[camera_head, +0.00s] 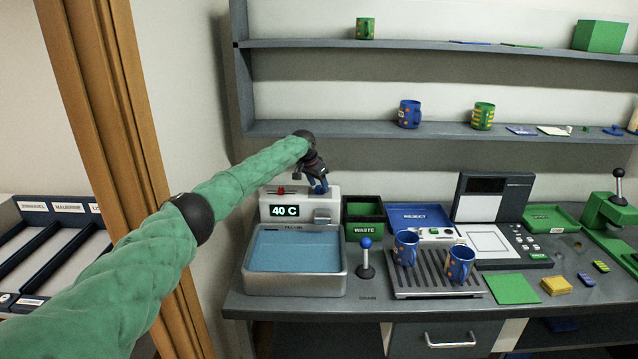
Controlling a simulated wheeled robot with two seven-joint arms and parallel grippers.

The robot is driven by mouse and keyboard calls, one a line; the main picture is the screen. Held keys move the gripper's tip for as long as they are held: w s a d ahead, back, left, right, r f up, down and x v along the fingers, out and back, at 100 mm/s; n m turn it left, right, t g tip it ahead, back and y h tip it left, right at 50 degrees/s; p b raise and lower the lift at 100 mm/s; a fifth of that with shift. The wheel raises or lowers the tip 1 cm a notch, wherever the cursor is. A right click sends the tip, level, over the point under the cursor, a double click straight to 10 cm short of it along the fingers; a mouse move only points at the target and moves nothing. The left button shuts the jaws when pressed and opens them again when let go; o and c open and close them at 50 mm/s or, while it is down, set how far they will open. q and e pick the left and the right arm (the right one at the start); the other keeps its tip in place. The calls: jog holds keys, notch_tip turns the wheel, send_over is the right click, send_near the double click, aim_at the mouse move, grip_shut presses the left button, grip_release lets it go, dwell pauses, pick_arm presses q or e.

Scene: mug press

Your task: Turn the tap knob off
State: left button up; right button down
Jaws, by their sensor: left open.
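The tap unit (270,202) is a white box with a "40 C" display, standing behind a metal sink basin (295,286) filled with blue water. A blue part (320,187), which looks like the tap knob, is on top of the box at its right side. A small red part (281,190) is on top at the left. My left gripper (318,180) is open, pointing down at the blue part; its fingers are dark and small, so I cannot tell whether they touch it. My right gripper is out of view.
A lever with a blue ball (366,243) stands right of the basin. Two blue mugs (406,248) (460,264) stand on a grated tray (437,290). Waste (364,207) and reject (418,206) bins sit behind. A shelf (360,129) runs above; a wooden post (105,110) is left.

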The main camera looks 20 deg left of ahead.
pick_arm(q)
jog(key=shift+w+f, duration=0.2)
jog(key=shift+f, duration=0.4)
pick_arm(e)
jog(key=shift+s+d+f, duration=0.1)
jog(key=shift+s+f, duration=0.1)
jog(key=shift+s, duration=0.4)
pick_arm(q)
jog(key=shift+d, duration=0.1)
jog(key=c, duration=1)
jog(key=shift+r, duration=0.1)
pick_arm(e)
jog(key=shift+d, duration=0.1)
